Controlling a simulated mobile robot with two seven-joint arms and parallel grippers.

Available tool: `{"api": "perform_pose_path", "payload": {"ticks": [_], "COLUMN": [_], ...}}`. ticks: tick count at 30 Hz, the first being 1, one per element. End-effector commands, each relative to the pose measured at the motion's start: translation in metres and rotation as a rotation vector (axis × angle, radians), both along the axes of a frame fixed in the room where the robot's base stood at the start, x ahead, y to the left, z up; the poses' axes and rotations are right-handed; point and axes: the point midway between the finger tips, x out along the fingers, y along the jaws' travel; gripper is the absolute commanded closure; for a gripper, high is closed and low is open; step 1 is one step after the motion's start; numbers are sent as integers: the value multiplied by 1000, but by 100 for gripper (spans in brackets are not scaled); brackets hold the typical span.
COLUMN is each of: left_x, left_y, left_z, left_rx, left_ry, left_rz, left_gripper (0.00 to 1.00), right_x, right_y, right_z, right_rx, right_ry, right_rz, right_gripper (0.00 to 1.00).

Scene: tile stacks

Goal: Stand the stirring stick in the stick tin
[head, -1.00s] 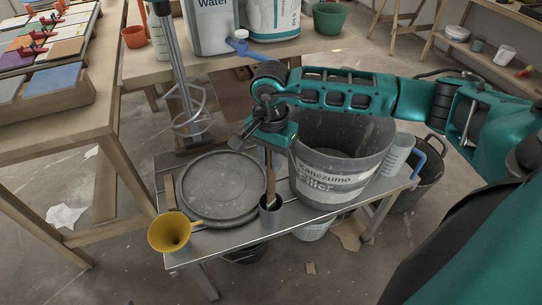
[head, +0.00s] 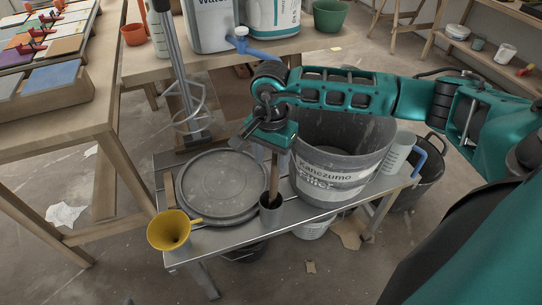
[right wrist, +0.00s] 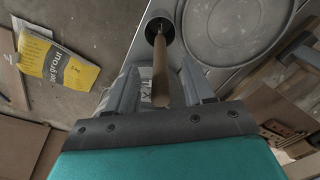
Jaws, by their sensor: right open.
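The stirring stick (head: 274,180) is a thin brown wooden stick. It stands nearly upright with its lower end inside the stick tin (head: 271,215), a small dark grey cup on the metal bench. My right gripper (head: 272,154) is above the tin, around the stick's upper part. In the right wrist view the open fingers (right wrist: 159,85) are on either side of the stick (right wrist: 160,65), with gaps beside it, and the stick runs down into the tin (right wrist: 160,27). My left gripper is out of view.
A large grey bucket (head: 335,180) stands close to the right of the tin. A round grey lid (head: 218,186) lies to its left, and a yellow funnel (head: 170,230) is at the bench's front left corner. A measuring jug (head: 398,152) is beyond the bucket.

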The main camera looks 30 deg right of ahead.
Motion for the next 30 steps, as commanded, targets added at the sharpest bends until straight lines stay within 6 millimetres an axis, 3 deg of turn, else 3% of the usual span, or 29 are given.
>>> {"api": "perform_pose_path", "payload": {"ticks": [7, 21, 30], "left_x": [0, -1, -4], "left_y": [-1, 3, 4], "left_z": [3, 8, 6], "left_rx": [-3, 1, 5], "left_ry": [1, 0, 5], "left_rz": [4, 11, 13], "left_gripper": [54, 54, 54], "right_x": [1, 1, 0], "right_y": [0, 0, 0], "right_z": [18, 112, 129], "right_rx": [1, 0, 0], "right_ry": [-4, -2, 0], "right_rz": [0, -1, 0], "right_gripper": [48, 48, 48]}}
